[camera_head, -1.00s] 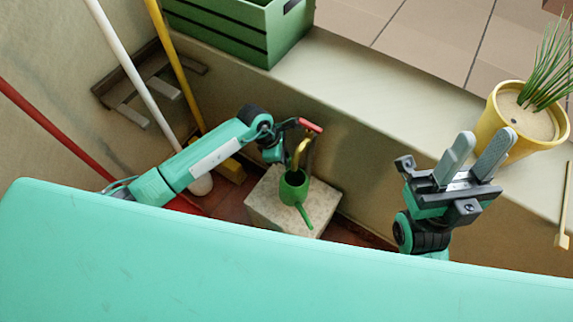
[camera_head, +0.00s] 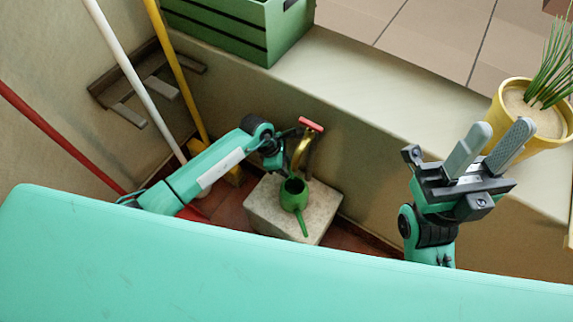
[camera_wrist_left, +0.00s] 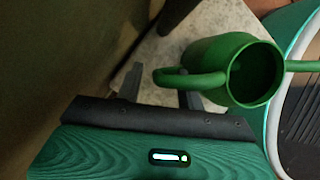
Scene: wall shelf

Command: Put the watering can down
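The green watering can (camera_head: 293,196) stands on the pale stone block (camera_head: 262,222) below the brass tap, its spout pointing toward the lower right. It also shows in the left wrist view (camera_wrist_left: 233,62), open top visible. My left gripper (camera_wrist_left: 160,90) is at the can's handle (camera_wrist_left: 190,80). Its two fingers stand apart, with a gap between the handle and the left finger, so it looks open. In the head view this gripper is small and partly hidden by its own wrist. My right gripper (camera_head: 494,142) is open and empty, raised at the right.
The brass tap (camera_head: 302,150) with a red handle (camera_head: 311,125) rises just behind the can. A green crate (camera_head: 235,30) and a yellow plant pot (camera_head: 512,125) stand on the ledge (camera_head: 370,92). White, yellow and red poles lean at the left.

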